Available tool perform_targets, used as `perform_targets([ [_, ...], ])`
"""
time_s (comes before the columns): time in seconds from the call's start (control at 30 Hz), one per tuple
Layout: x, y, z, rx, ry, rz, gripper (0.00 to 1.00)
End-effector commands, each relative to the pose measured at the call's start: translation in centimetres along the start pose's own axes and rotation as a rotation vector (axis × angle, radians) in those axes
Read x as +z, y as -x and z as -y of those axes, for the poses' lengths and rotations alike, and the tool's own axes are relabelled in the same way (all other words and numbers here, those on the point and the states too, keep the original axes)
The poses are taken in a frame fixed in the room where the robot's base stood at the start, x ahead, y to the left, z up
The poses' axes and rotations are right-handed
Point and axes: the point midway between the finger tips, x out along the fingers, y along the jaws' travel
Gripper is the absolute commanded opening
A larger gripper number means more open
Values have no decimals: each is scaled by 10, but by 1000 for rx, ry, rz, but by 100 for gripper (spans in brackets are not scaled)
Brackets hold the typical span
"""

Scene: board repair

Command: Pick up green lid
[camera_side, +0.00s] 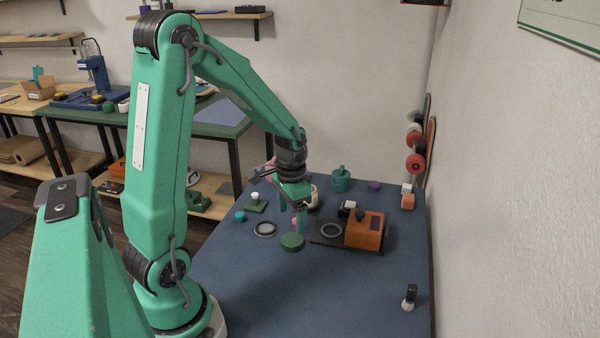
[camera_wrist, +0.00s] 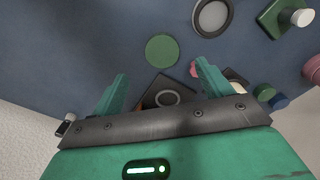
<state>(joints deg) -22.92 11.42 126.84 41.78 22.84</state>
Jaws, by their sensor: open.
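The green lid (camera_side: 292,241) is a flat dark green disc lying on the blue table. In the side view it lies just below and in front of my gripper (camera_side: 290,217). In the wrist view the round green lid (camera_wrist: 162,50) lies beyond the tips of my gripper (camera_wrist: 160,82), roughly centred between the two fingers. The fingers are spread apart with nothing between them, and the lid is not touched.
An orange box-shaped device (camera_side: 366,232) with a dark plate and ring stands right of the lid. A grey ring (camera_side: 265,229) lies to its left. A brush (camera_side: 409,297) stands at the front right. The table's front (camera_side: 290,300) is clear.

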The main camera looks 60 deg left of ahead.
Motion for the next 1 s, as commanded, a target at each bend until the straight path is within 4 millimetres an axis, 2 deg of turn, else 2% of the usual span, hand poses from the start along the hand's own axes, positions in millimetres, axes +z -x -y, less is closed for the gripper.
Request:
perform_targets([
  [0.4, 0, -23, 0, 1, 0, 1, 78],
  [0.77, 0, -30, 0, 0, 0, 1, 78],
  [1.0, -1, -50, 2, 1, 0, 3, 78],
])
